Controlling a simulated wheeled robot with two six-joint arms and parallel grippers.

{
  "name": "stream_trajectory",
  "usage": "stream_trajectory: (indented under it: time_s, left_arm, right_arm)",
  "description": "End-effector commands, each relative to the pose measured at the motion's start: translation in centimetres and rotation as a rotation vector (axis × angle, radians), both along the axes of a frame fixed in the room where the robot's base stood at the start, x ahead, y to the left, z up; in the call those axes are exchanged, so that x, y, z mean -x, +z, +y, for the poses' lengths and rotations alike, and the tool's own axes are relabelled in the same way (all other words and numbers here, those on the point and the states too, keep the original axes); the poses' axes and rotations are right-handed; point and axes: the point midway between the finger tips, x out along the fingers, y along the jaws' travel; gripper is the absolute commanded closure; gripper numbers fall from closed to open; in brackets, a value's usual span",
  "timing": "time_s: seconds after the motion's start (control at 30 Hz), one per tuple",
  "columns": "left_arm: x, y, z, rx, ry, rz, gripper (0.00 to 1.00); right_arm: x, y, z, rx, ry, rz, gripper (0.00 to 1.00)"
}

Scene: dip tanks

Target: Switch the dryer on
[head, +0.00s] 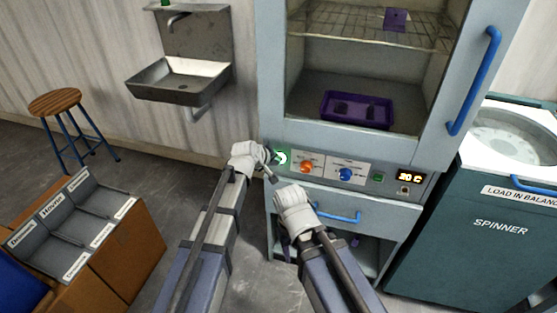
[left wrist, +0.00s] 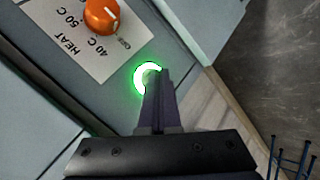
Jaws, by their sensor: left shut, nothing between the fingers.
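The dryer (head: 270,80) is a tall grey cabinet. Its front panel carries a round button with a lit green ring (head: 281,157) at the left end, an orange knob (head: 306,167), a blue knob (head: 346,174) and a display reading 20 C (head: 409,177). My left gripper (head: 268,158) is at the lit button. In the left wrist view its shut, empty fingers (left wrist: 157,92) overlap the lower right of the green ring (left wrist: 139,80); whether they touch it I cannot tell. My right arm's wrist (head: 294,207) is below the panel; its fingers are not clear.
A blue door handle (head: 474,80) is at the right, and a purple tray (head: 328,104) is inside the dryer. The spinner (head: 475,245) stands right. A sink (head: 180,80), a stool (head: 54,102) and a labelled sorting box (head: 45,253) are left.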

Motion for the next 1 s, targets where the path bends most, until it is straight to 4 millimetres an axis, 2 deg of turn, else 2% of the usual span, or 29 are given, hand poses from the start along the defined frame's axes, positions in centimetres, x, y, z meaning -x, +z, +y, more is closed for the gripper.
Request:
stream_trajectory:
  time_s: [0.57,1.0]
  left_arm:
    - [1.0,0.0,0.4,0.0,0.0,0.0,1.0]
    - [4.8,0.0,1.5,0.0,0.0,0.0,1.0]
  right_arm:
    - [0.0,0.0,0.0,0.0,0.0,0.0,0.5]
    - [0.0,0.0,0.0,0.0,0.0,0.0,0.5]
